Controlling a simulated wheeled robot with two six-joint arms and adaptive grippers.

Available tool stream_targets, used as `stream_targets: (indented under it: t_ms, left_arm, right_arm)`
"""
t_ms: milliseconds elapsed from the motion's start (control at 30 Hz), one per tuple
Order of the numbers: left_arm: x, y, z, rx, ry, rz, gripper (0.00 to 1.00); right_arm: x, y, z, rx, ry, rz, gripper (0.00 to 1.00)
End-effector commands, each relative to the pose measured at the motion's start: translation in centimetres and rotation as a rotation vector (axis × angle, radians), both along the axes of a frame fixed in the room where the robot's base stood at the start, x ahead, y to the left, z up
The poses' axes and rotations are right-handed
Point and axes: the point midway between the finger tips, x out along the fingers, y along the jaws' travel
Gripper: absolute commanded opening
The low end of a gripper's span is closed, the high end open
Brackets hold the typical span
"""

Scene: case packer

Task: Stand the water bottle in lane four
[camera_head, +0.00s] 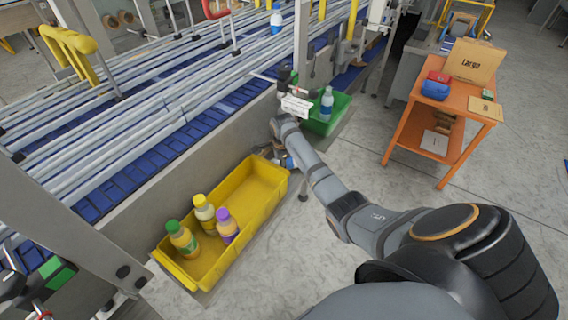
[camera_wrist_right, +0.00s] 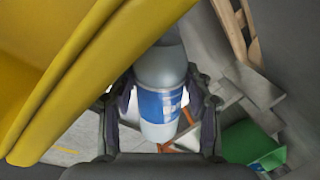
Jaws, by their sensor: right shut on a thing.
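In the right wrist view my right gripper (camera_wrist_right: 160,84) is shut on a clear water bottle (camera_wrist_right: 162,68) with a blue label, a finger on each side. A yellow surface, probably the yellow bin, is close at its left. In the head view my right arm reaches towards the conveyor, and its wrist bends down beside the bin's far end. The gripper and held bottle are mostly hidden there. The lanes (camera_head: 190,85) run between pale rails over a blue belt; I cannot tell which is lane four.
The yellow bin (camera_head: 253,183) holds several juice bottles at its near end. A green bin (camera_head: 340,112) holds another water bottle (camera_head: 327,103). A blue-and-white bottle (camera_head: 276,20) stands far up the conveyor. An orange table (camera_head: 462,108) stands right, with open floor around it.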

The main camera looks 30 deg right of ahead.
Motion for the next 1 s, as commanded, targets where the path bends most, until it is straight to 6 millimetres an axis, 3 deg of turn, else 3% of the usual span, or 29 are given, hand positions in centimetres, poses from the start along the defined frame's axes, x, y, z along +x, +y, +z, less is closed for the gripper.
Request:
stream_targets:
  t_ms: [67, 100, 467, 1000]
  left_arm:
    - [0.0, 0.0, 0.0, 0.0, 0.0, 0.0, 0.74]
    - [0.0, 0.0, 0.0, 0.0, 0.0, 0.0, 0.74]
    - [0.1, 0.0, -0.8, 0.0, -0.001, 0.0, 0.74]
    - [0.1, -0.1, -2.4, -0.001, -0.002, 0.001, 0.74]
  right_arm:
    - [0.0, 0.0, 0.1, 0.0, -0.001, 0.0, 0.08]
    - [0.0, 0.0, 0.1, 0.0, -0.001, 0.0, 0.01]
    - [0.1, 0.0, 1.2, 0.0, -0.004, 0.0, 0.01]
    - [-10.3, -6.0, 1.4, -0.009, 0.003, 0.002, 0.01]
